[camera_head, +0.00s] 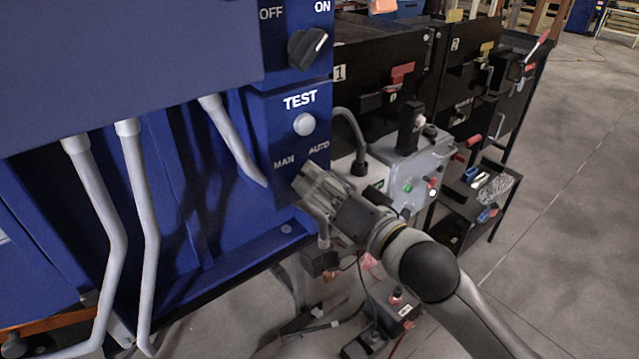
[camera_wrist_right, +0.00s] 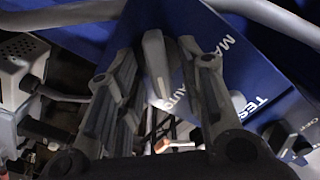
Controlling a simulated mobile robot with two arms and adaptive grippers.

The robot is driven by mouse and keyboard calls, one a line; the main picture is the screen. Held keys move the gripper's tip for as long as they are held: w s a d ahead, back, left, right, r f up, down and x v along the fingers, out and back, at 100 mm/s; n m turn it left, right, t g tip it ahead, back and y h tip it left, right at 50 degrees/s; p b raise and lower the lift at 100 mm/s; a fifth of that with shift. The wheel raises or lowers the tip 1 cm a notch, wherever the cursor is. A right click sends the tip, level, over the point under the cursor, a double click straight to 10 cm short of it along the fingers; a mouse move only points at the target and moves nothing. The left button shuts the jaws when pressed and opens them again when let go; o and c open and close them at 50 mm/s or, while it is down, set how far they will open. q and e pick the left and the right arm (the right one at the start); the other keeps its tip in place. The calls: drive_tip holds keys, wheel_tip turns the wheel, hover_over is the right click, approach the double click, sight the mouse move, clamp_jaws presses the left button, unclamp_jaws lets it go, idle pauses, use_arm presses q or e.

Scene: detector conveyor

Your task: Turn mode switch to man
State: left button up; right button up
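The mode switch is marked MAN (camera_head: 284,162) and AUTO (camera_head: 319,148) on the blue panel (camera_head: 283,182). In the head view my right gripper (camera_head: 308,185) covers its knob. In the right wrist view the knob (camera_wrist_right: 155,62) shows as a grey handle against the panel, between the two fingers of my right gripper (camera_wrist_right: 160,68). The fingers are apart, one on each side of it, with gaps visible. I cannot tell whether a finger touches it. The knob's pointing direction is unclear. My left gripper is not in view.
Above the switch are a pale TEST button (camera_head: 304,124) and a black OFF/ON knob (camera_head: 307,48). Grey pipes (camera_head: 139,220) run down the blue cabinet at left. A grey box (camera_head: 420,165) with controls and black bins (camera_head: 375,85) stand at right. Open floor lies far right.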

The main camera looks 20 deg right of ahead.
clamp_jaws()
idle(0.4)
drive_tip(key=n+p, duration=0.1)
drive_tip(key=n, duration=0.2)
drive_tip(key=n+p, duration=0.2)
drive_tip(key=n, duration=0.1)
drive_tip(key=shift+a+r+p, duration=0.15)
drive_tip(key=shift+r+p, duration=0.05)
drive_tip(key=shift+p, duration=0.1)
drive_tip(key=n+p, duration=0.2)
drive_tip(key=n, duration=0.4)
drive_tip(key=shift+s+a+n+p, duration=0.1)
drive_tip(key=shift+n+p, duration=0.2)
drive_tip(key=shift+n, duration=0.1)
drive_tip(key=n+p, duration=0.1)
drive_tip(key=n, duration=0.4)
drive_tip(key=shift+a+f, duration=0.15)
